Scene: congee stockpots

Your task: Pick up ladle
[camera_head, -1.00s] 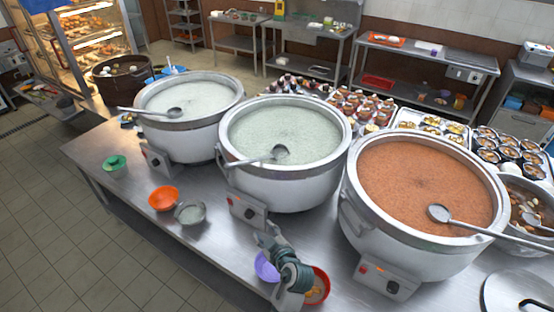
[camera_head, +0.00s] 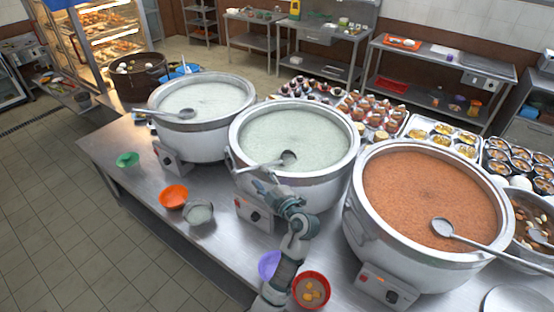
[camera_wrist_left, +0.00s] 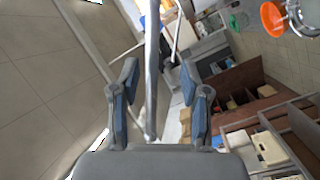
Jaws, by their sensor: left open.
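A grey metal ladle (camera_head: 288,157) rests in the middle pot (camera_head: 300,140) of pale congee, its handle lying over the front-left rim. My left gripper (camera_head: 264,188) is at the front of this pot, just below the handle. In the left wrist view my left gripper (camera_wrist_left: 159,80) is open, and a long metal handle (camera_wrist_left: 152,65) runs between its two fingers. I cannot tell whether a finger touches it. Another ladle (camera_head: 188,114) lies in the left pot, and one (camera_head: 442,228) in the right pot. My right gripper is not in view.
An orange bowl (camera_head: 173,196), a grey bowl (camera_head: 199,212), a purple bowl (camera_head: 269,264) and a red bowl (camera_head: 311,290) stand on the steel table (camera_head: 225,245). The right pot (camera_head: 362,235) of orange-brown congee stands close to my left arm. Trays of food lie behind the pots.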

